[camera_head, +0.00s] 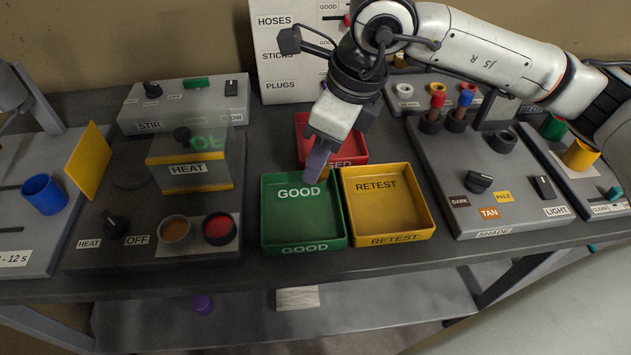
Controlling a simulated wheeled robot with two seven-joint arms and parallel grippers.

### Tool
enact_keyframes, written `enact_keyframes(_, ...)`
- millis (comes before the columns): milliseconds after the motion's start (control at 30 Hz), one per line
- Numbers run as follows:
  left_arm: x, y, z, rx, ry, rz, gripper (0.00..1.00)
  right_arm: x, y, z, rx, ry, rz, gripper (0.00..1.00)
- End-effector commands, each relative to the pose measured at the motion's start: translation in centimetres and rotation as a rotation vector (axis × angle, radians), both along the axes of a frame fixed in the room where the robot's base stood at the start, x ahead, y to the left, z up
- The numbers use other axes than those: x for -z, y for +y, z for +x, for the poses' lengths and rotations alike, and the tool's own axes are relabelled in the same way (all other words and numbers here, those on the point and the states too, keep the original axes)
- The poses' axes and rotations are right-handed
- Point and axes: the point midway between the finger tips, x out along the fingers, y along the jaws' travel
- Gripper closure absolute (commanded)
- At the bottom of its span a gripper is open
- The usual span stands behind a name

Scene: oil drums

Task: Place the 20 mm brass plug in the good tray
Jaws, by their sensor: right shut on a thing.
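My right gripper (315,172) reaches down over the back right part of the green tray (303,246) marked GOOD. It is shut on a small brownish piece, probably the brass plug (324,173), mostly hidden by the fingers. I cannot read its size or tell whether it touches the tray. The green tray's visible floor is empty. My left gripper is not in view.
A yellow RETEST tray (387,200) stands right of the green tray, and a red tray (345,143) behind, partly hidden by my arm. The HEAT unit (150,255) is at left, the SHADE unit (478,165) at right. The bench's front edge is close.

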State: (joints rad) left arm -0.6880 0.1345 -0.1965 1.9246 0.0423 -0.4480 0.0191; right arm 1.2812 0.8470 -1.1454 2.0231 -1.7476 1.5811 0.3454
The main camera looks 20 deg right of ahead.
Motion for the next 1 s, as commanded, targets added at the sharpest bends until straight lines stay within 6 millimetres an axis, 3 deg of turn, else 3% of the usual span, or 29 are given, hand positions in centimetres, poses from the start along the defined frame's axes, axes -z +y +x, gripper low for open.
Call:
enact_keyframes(400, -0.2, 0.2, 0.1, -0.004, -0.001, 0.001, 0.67, 4.5, 0.0, -0.1, -0.002, 0.003, 0.0, 1.0)
enact_keyframes(767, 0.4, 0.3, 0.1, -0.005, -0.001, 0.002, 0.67, 5.2, 0.0, 0.0, -0.002, -0.001, 0.0, 1.0)
enact_keyframes(800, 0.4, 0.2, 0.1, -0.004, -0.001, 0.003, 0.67, 5.2, 0.0, 0.0, -0.002, 0.0, 0.001, 0.71)
enact_keyframes(833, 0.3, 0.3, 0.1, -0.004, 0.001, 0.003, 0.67, 5.1, 0.0, 0.0, -0.002, -0.001, 0.0, 0.66)
enact_keyframes(1000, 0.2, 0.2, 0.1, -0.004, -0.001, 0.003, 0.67, 5.0, 0.0, 0.0, -0.002, 0.0, 0.001, 0.65)
